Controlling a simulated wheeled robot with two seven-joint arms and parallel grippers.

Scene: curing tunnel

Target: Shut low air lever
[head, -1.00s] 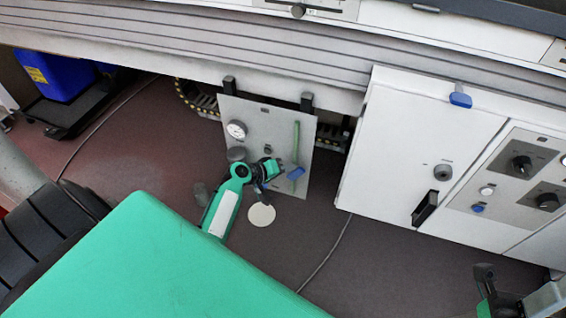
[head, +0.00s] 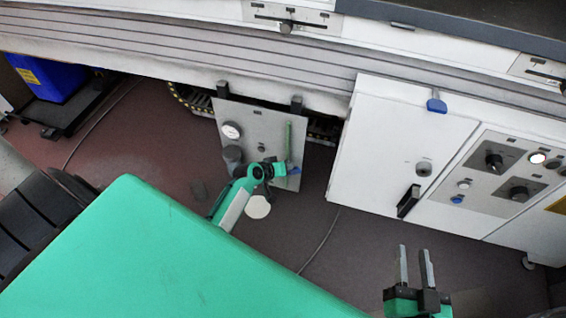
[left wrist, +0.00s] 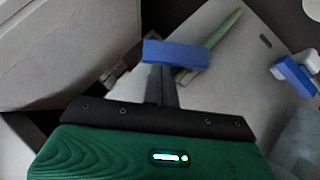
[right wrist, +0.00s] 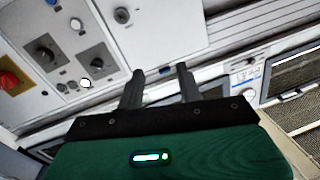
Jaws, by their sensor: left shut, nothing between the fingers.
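The low air panel (head: 262,122) hangs under the machine, with a gauge, knobs and a green strip (head: 289,140). A blue lever handle (head: 295,171) sits near the strip's lower end. My left gripper (head: 281,170) is at the panel, just left of this handle, partly covering it. In the left wrist view the fingers (left wrist: 161,84) are together and empty. The blue handle (left wrist: 175,53) crosses right at their tips, with the green strip (left wrist: 222,30) behind; I cannot tell whether they touch. My right gripper (head: 414,268) is raised at lower right, fingers apart and empty (right wrist: 160,85).
A white cabinet (head: 385,150) with a black handle and blue latch stands right of the panel. A control panel (head: 505,170) is beyond it. A pale disc (head: 257,207) lies on the floor below. A blue container (head: 48,78) is at far left.

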